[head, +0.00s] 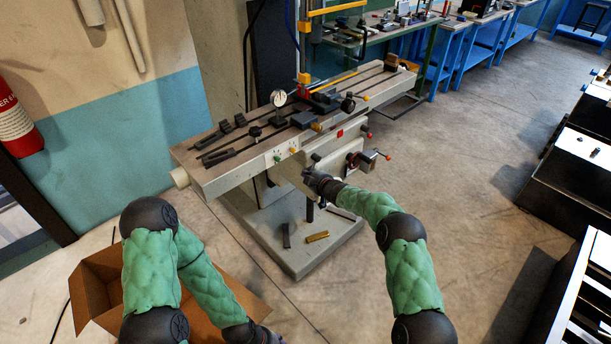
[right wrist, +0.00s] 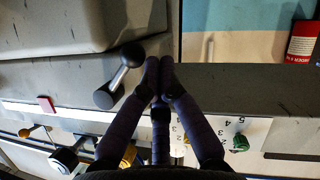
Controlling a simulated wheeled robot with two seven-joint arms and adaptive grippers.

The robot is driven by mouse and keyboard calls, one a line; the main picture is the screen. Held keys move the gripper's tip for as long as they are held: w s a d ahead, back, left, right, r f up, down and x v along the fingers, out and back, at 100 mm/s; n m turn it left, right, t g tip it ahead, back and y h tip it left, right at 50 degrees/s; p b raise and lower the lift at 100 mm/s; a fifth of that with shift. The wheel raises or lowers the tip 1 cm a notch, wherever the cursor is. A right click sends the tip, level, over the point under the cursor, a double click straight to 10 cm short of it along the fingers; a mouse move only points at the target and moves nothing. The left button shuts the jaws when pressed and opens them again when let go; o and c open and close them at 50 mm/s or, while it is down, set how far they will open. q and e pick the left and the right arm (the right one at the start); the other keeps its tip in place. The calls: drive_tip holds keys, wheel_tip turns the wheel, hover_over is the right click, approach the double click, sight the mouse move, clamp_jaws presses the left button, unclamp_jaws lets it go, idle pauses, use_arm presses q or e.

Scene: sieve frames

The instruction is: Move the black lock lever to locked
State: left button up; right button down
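The black lock lever (right wrist: 122,76) shows in the right wrist view as a short grey rod with a black knob at each end, slanting across the machine's grey side. My right gripper (right wrist: 159,68) has its dark fingertips together just beside the lever's upper knob. Nothing shows between them, and I cannot tell whether they touch the knob. In the head view, my right gripper (head: 312,176) is below the front edge of the milling table, and the lever is too small to make out there. My left gripper (head: 258,336) is at the bottom edge, its fingers unclear.
The machine's long table (head: 235,170) carries clamps, a dial gauge (head: 278,98) and a vise. A green knob (right wrist: 240,143) is on its front panel. An open cardboard box (head: 88,290) lies under my left arm. Floor to the right (head: 450,200) is clear.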

drive_tip(key=shift+w+f, duration=0.1)
drive_tip(key=shift+f, duration=0.1)
drive_tip(key=shift+d, duration=0.1)
drive_tip(key=v, duration=1.2)
drive_tip(key=s+d+f+m+g+h, duration=0.15)
drive_tip(key=s+f+m, duration=0.25)
drive_tip(key=s+f, duration=0.45)
drive_tip(key=s+d+f+m+g+h, duration=0.1)
drive_tip(key=s+d+f+m+g, duration=0.25)
drive_tip(key=s+f, duration=0.55)
drive_tip(key=s+d+f+m+g, duration=0.1)
drive_tip(key=s+f+m+g, duration=0.1)
drive_tip(key=s, duration=1.3)
drive_tip(key=s+d+f+m+g+h+p, duration=0.1)
drive_tip(key=s+m+g, duration=0.3)
drive_tip(key=s, duration=1.1)
drive_tip(key=shift+f+m, duration=0.55)
drive_tip(key=shift+m, duration=0.1)
